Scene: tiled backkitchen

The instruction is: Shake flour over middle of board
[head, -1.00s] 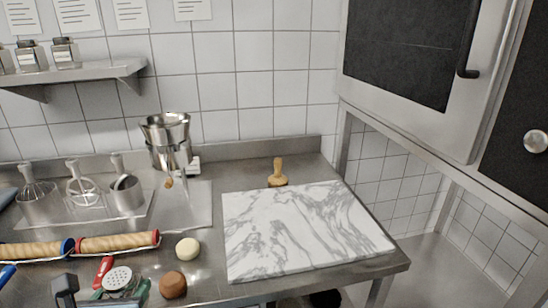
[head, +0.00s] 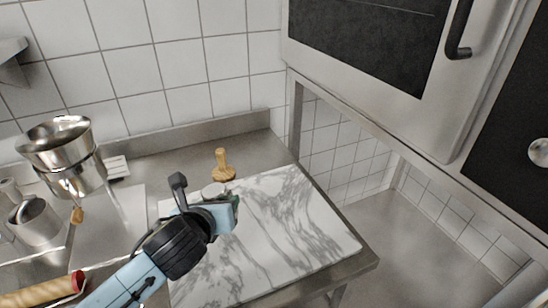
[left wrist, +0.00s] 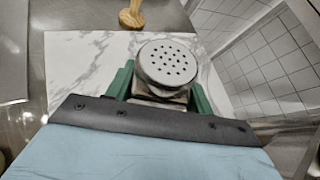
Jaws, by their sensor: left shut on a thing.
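The marble board (head: 290,225) is white with grey veins and lies flat on the steel counter. My left gripper (head: 225,200) is over the left part of the board, near its back left corner. It is shut on the flour shaker (left wrist: 168,62), which has a round metal lid with several holes. In the left wrist view the shaker sits between the green fingers (left wrist: 125,80), lid facing the camera. In the head view only a bit of the shaker (head: 212,190) shows behind the gripper. My right gripper is not in view.
A wooden tamper-like tool (head: 222,165) stands just behind the board. Metal bowls (head: 62,155), a steel cup (head: 35,222) and a rolling pin (head: 45,291) are at the left. An oven-like cabinet (head: 380,50) is at the upper right.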

